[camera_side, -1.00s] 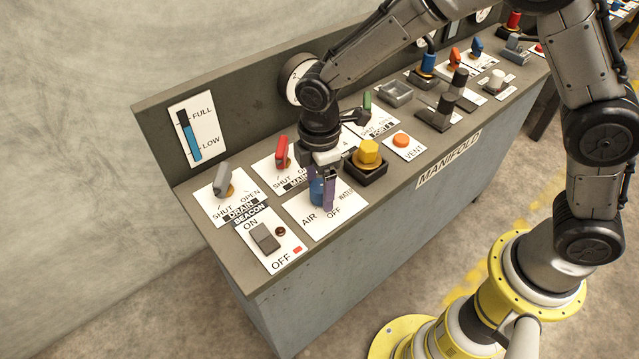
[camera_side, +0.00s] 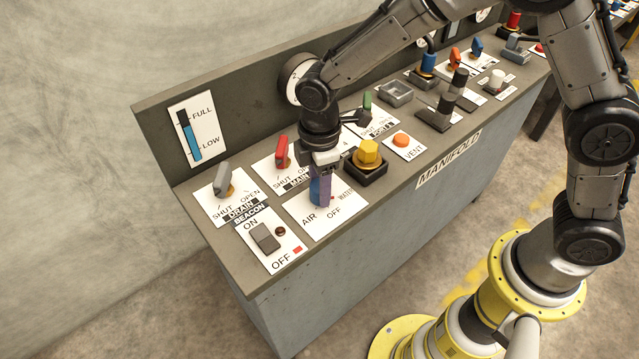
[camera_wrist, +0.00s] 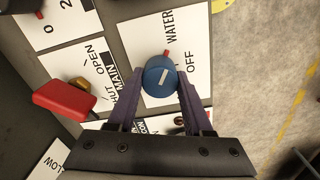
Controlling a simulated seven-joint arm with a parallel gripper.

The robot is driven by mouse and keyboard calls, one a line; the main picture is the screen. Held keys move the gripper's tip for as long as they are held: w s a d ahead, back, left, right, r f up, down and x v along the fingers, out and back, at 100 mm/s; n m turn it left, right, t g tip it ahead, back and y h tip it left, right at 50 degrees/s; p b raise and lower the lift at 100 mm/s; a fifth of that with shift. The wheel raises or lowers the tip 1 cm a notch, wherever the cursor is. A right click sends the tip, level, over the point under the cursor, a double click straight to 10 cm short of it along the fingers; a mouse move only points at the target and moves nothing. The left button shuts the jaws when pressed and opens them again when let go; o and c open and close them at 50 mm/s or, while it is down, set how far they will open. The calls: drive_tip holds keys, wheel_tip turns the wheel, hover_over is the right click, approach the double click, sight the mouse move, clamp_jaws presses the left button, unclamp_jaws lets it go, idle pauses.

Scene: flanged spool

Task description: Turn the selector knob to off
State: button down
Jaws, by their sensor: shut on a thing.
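The selector knob (camera_wrist: 158,75) is a round blue knob with a white line on top and a small red pointer (camera_wrist: 166,53) at its edge. In the wrist view the pointer faces the WATER label; OFF is to the right, and AIR is hidden there. In the side view the white selector plate (camera_side: 335,222) shows AIR, OFF and WATER, and the red tip shows close to WATER. My gripper (camera_wrist: 161,88) has its purple fingers on both sides of the knob, shut on it. In the side view my gripper (camera_side: 320,190) mostly hides the knob.
A red valve handle (camera_side: 282,152) stands behind, left of my gripper. A yellow knob (camera_side: 368,153) is close on the right. The beacon rocker switch (camera_side: 265,238) and grey drain handle (camera_side: 222,178) lie to the left. The panel's front edge is clear.

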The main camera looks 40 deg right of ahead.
drive_tip(key=m, duration=0.5)
drive_tip(key=shift+m, duration=0.3)
drive_tip(key=m, duration=0.5)
drive_tip(key=shift+w+m, duration=0.1)
drive_tip(key=shift+m, duration=0.3)
drive_tip(key=shift+c, duration=1.5)
unclamp_jaws()
drive_tip(key=shift+r, duration=0.1)
wheel_tip(320, 180, up, 14)
